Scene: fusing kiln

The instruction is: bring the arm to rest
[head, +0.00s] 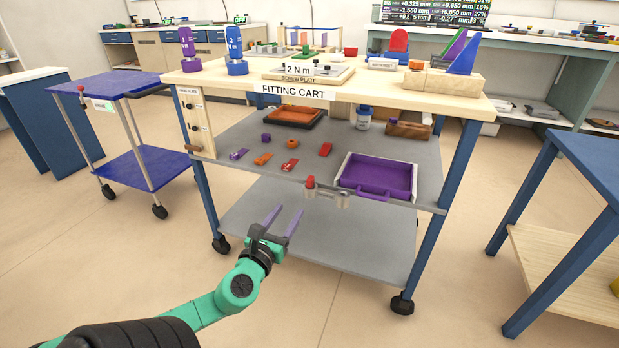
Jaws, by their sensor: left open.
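My left arm comes in from the lower left, green with a dark sleeve. My left gripper (281,217) has two purple fingers spread apart, with nothing between them. In the picture it shows in front of the lower shelf of the fitting cart (294,92), below the middle shelf's front edge. It looks clear of the cart, though the exact gap is hard to tell. My right gripper is not in view.
The cart's middle shelf (240,135) holds a purple tray (377,176), an orange tray (292,116) and several small parts. A blue cart (100,88) stands left, a blue-topped table (596,160) right. The floor (130,260) in front is clear.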

